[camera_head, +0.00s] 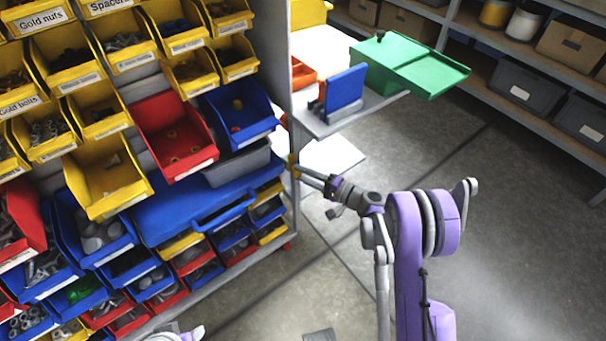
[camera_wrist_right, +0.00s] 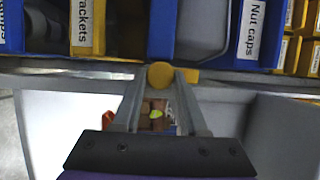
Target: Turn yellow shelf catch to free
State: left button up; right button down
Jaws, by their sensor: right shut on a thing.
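The yellow shelf catch (camera_head: 291,160) sits on the upright edge of the bin rack. In the right wrist view it shows as a round yellow knob (camera_wrist_right: 160,74) with a short yellow part reaching to the right. My right gripper (camera_head: 299,170) reaches it from the right in the head view. In the wrist view its two fingers stand on either side of the knob and are shut on it. The fingers hide part of the catch, and I cannot tell its exact turn position.
Yellow, red and blue bins (camera_head: 176,137) fill the rack on the left. A side shelf (camera_head: 355,112) with a blue upright piece and a green box (camera_head: 405,66) juts out just above my right arm. The floor (camera_head: 520,240) to the right is clear.

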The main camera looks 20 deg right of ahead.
jog(key=shift+c, duration=2.4)
grip_release()
jog(key=p+v, duration=0.1)
jog(key=v, duration=0.9)
jog(key=shift+s+d, duration=0.3)
